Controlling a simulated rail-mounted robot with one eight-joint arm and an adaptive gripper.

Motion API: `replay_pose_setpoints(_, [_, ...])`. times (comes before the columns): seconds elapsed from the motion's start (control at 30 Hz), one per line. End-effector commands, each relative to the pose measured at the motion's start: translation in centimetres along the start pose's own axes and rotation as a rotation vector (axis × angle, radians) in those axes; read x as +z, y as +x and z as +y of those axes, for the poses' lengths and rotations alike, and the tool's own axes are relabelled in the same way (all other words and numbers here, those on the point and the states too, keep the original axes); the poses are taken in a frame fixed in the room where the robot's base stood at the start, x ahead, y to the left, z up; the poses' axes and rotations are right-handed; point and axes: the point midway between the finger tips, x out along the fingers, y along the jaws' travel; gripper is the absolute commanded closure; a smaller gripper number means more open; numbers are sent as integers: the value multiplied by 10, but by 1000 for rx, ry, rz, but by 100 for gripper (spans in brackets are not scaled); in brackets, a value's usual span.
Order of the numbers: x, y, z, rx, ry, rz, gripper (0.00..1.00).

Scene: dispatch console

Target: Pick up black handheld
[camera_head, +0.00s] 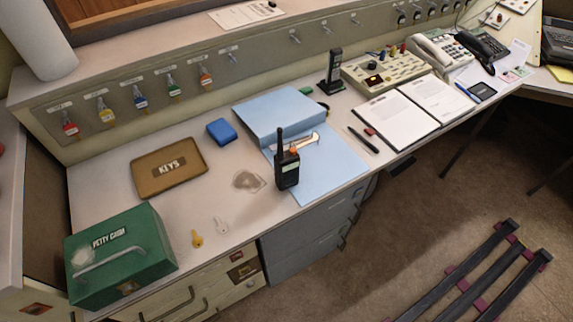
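A black handheld radio (287,171) with a thick antenna and an orange top knob stands upright near the front of the desk. It is at the left edge of an open light-blue folder (333,165); I cannot tell whether its base rests on the folder or the desk. A second slim black handset (334,70) stands upright farther back, on a dark base. My gripper is not in view.
Around the radio are a brown KEYS tray (143,188), a blue box (221,131), loose keys (196,239) and a green cash box (122,262). A switch panel (385,76), open binder (440,101) and telephones (436,46) stand right. Hanging keys line the back panel.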

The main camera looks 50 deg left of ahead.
Motion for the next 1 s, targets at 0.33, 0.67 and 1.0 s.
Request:
replay_pose_setpoints(0.33, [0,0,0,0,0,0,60])
replay_pose_setpoints(0.67, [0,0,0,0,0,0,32])
replay_pose_setpoints(1.0, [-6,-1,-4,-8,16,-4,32])
